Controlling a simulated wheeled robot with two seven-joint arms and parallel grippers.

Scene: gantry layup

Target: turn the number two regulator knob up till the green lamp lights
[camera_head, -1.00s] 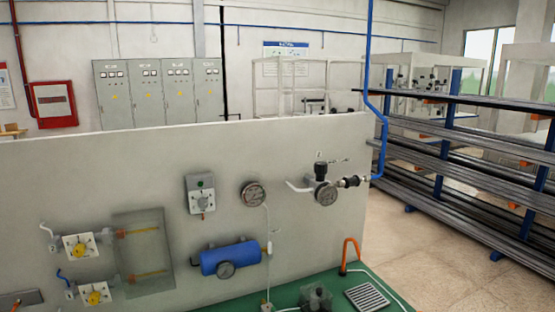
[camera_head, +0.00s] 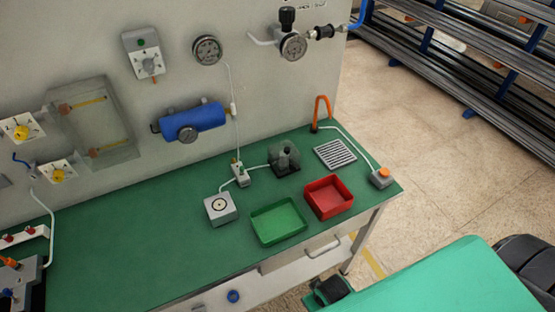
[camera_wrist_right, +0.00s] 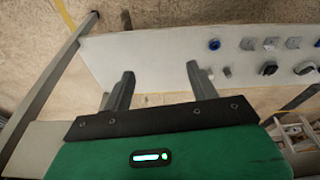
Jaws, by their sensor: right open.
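My right gripper (camera_wrist_right: 160,72) is open and empty, its two grey fingers apart in the right wrist view. They point toward a pale panel (camera_wrist_right: 150,55) carrying a blue round fitting (camera_wrist_right: 214,44), several small grey fittings (camera_wrist_right: 270,43) and dark round knob-like parts (camera_wrist_right: 269,68), all apart from the fingers. I cannot read numbers on them or tell which is number two. In the head view, a blue round fitting (camera_head: 233,296) shows on the bench front. A box with a small green spot (camera_head: 140,42) hangs on the wall; whether it is lit is unclear. My left gripper is out of view.
The green bench top (camera_head: 120,255) holds a green tray (camera_head: 262,238), a red tray (camera_head: 345,210) and a white block (camera_head: 220,218). Wall fittings include a gauge (camera_head: 207,49) and blue cylinder (camera_head: 194,122). Floor (camera_head: 440,150) is clear right of the bench; racks stand beyond.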

